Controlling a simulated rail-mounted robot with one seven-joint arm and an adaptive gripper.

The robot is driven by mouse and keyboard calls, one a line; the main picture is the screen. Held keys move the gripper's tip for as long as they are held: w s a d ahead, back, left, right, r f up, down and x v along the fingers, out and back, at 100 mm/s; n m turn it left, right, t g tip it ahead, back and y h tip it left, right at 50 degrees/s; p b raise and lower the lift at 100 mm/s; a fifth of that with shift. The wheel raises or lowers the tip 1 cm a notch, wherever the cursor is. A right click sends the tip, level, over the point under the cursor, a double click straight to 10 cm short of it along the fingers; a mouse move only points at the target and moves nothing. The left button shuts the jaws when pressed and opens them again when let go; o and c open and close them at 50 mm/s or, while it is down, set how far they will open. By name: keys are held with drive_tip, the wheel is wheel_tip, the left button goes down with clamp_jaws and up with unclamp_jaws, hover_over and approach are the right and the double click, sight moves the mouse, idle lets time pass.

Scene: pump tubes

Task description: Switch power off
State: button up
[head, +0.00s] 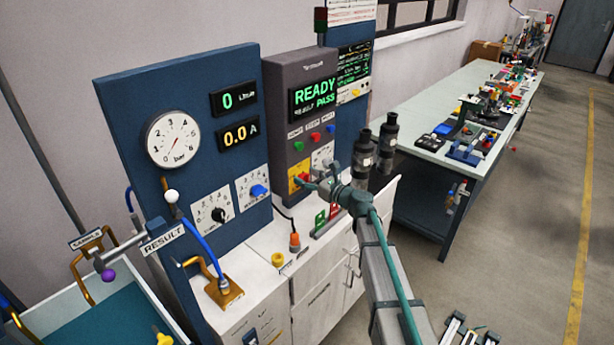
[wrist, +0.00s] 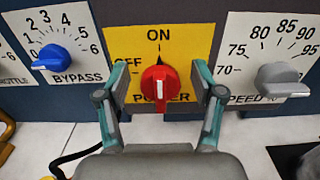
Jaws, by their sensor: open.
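The red power knob (wrist: 157,77) sits on a yellow plate (wrist: 190,42) marked ON at the top, OFF at the left and POWER below. Its handle stands upright, in line with ON. My gripper (wrist: 163,86) is open, with one teal finger on each side of the knob and a visible gap on both sides. The left finger partly covers the OFF label. In the head view, my gripper (head: 311,184) reaches the yellow plate (head: 297,172) on the grey panel, and the knob is mostly hidden there.
The blue bypass knob (wrist: 58,58) is left of the power plate, and the grey speed knob (wrist: 279,79) is right. The display (head: 314,95) reads READY and RESULT PASS. Black cylinders (head: 365,153) stand close to the right of my gripper. A white cabinet top lies below.

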drive_tip(key=c, duration=1.1)
drive_tip(key=shift+f+n+b, duration=0.15)
drive_tip(key=shift+n+b, duration=0.15)
drive_tip(key=shift+b, duration=0.35)
drive_tip(key=n+b, duration=0.1)
drive_tip(key=b, duration=0.1)
drive_tip(key=n+b, duration=0.1)
drive_tip(key=b, duration=0.2)
drive_tip(key=shift+s+a+f, duration=0.1)
drive_tip(key=shift+s+f, duration=0.05)
drive_tip(key=shift+f, duration=0.1)
drive_tip(key=n+b, duration=0.5)
drive_tip(key=b, duration=0.2)
drive_tip(key=n+b, duration=0.5)
drive_tip(key=b, duration=0.2)
drive_tip(key=n+b, duration=0.5)
drive_tip(key=b, duration=0.3)
drive_tip(key=shift+s+a+f+n, duration=0.25)
drive_tip(key=shift+s+f+n, duration=0.05)
drive_tip(key=shift+s, duration=0.05)
